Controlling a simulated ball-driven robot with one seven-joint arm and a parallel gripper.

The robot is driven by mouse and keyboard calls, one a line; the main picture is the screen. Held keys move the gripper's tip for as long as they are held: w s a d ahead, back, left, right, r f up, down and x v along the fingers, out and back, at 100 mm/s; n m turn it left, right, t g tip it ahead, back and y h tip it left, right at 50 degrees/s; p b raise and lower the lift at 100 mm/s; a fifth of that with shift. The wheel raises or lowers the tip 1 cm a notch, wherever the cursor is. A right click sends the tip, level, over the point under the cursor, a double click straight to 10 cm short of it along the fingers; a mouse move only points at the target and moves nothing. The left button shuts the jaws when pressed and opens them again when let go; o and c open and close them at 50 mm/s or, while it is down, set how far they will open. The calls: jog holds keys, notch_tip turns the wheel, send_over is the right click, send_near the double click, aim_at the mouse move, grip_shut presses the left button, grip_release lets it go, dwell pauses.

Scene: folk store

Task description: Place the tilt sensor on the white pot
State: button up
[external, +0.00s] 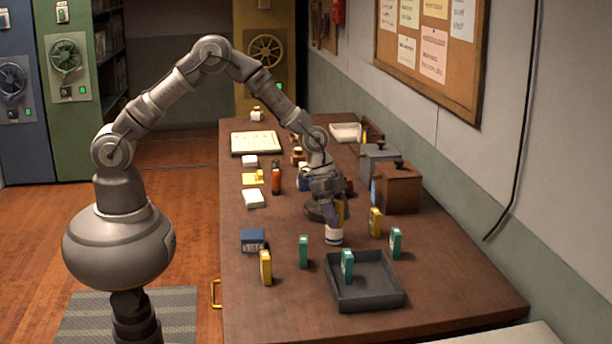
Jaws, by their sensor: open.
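My gripper (334,214) is open, pointing down low over the middle of the table. Just under it stands a small white pot (334,235) with a blue band; the gripper partly covers its top. A yellow piece (341,209) shows at the fingers, directly above the pot; I cannot tell whether it touches the pot or the fingers. I cannot tell for certain which thing is the tilt sensor. Similar upright yellow (376,222) and teal (303,252) blocks stand nearby.
A dark tray (372,298) with a teal block (347,266) stands in front. Another teal block (396,243), a yellow block (265,268) and a blue box (252,240) stand around. Brown (398,188) and grey boxes line the wall side. Small items crowd the left-middle.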

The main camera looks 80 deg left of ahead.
jog(key=p+v, duration=0.3)
jog(key=v, duration=0.9)
jog(key=shift+r, duration=0.15)
jog(key=a+r+n+t+y, duration=0.1)
jog(key=a+r+n+t, duration=0.15)
jog(key=r, duration=1.35)
jog(key=a+r+n+t+y, duration=0.15)
jog(key=r+t, duration=0.25)
jog(key=r, duration=1.2)
jog(key=s+a+r+n+t, duration=0.2)
jog(key=s+r, duration=0.5)
jog(key=r, duration=0.5)
jog(key=s+a+r+n+t, duration=0.2)
jog(key=s+r, duration=0.5)
jog(key=r, duration=0.5)
jog(key=shift+s+n+t+y, duration=0.15)
jog(key=shift+n+t+y, duration=0.3)
jog(key=shift+t, duration=0.4)
